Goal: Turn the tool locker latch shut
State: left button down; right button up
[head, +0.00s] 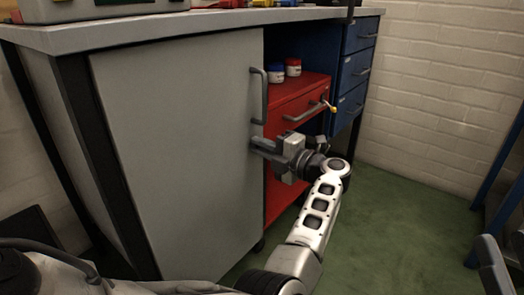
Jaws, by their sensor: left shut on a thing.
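The tool locker's grey door (175,150) fills the left half of the workbench front and looks closed. A dark upright handle (264,97) is on its right edge. My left gripper (262,147) is at that edge just below the handle, with its fingers shut on what appears to be the latch. The fingers hide most of the latch, so its angle cannot be told. A dark grey part at the lower right edge looks like my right gripper (493,266). It is far from the locker, and its jaws cannot be made out.
Right of the door are a red drawer unit (297,103) with two small jars (285,70) on it, and blue drawers (355,70). A small yellow-tipped item (331,107) is by the red drawer's handle. Green floor (400,225) is clear to the right. A blue frame (500,180) stands at the right edge.

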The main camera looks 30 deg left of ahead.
dwell(0.4)
pick_arm(q)
jog(key=c, duration=1.5)
grip_release()
